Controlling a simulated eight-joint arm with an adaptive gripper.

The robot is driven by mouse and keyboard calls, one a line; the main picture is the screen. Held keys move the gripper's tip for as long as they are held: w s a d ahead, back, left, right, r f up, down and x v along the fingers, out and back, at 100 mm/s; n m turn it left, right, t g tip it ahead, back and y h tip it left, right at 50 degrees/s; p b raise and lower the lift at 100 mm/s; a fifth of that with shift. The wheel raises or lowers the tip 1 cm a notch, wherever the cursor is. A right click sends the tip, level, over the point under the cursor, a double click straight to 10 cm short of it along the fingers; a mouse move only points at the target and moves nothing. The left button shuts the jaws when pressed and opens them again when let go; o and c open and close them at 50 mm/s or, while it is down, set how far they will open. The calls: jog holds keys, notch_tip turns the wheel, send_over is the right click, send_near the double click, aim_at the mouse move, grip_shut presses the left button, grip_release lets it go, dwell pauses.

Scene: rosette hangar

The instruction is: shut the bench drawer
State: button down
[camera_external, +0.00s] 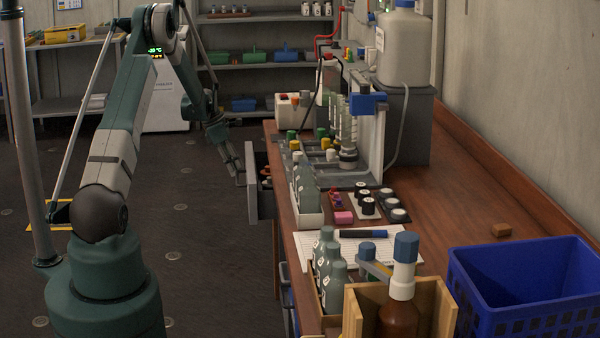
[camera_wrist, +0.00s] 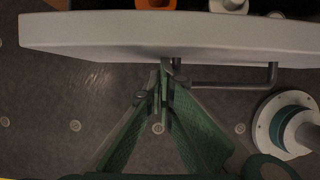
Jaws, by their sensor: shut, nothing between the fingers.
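The bench drawer (camera_external: 252,188) stands pulled out from the left side of the wooden bench. Its pale front panel (camera_wrist: 100,36) spans the top of the wrist view, with a grey bar handle (camera_wrist: 235,86) on its outer face. My gripper (camera_external: 239,178) is in front of the drawer, on the aisle side. In the wrist view its green fingers (camera_wrist: 165,80) are shut and empty, with their tips close to the panel and at the left end of the handle. I cannot tell whether they touch it. Parts of the drawer's contents (camera_wrist: 156,4) show behind the panel.
The bench top (camera_external: 455,215) holds bottles (camera_external: 305,185), jars, a clipboard (camera_external: 372,250) and a blue crate (camera_external: 520,290). A wooden box with a brown bottle (camera_external: 400,318) stands at the near end. The dark floor (camera_external: 205,235) left of the drawer is clear. Shelves stand behind.

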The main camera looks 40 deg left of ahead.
jog(key=w+d, duration=0.5)
dwell(0.5)
jog(key=shift+s+a, duration=0.5)
jog(key=shift+a, duration=0.05)
jog(key=s+a+p+v, duration=0.1)
jog(key=p+v, duration=0.1)
jog(key=v, duration=0.9)
jog(key=shift+s+a+f, duration=0.15)
jog(key=shift+s+f, duration=0.05)
jog(key=shift+f, duration=0.25)
jog(key=s+d+f+t+h+b, duration=0.1)
jog(key=s+d, duration=0.6)
jog(key=s, duration=0.3)
jog(key=s+d+f+t+h+b, duration=0.1)
jog(key=s+d+f+t+h, duration=0.1)
jog(key=s+d, duration=0.6)
jog(key=s, duration=0.3)
jog(key=shift+f, duration=0.3)
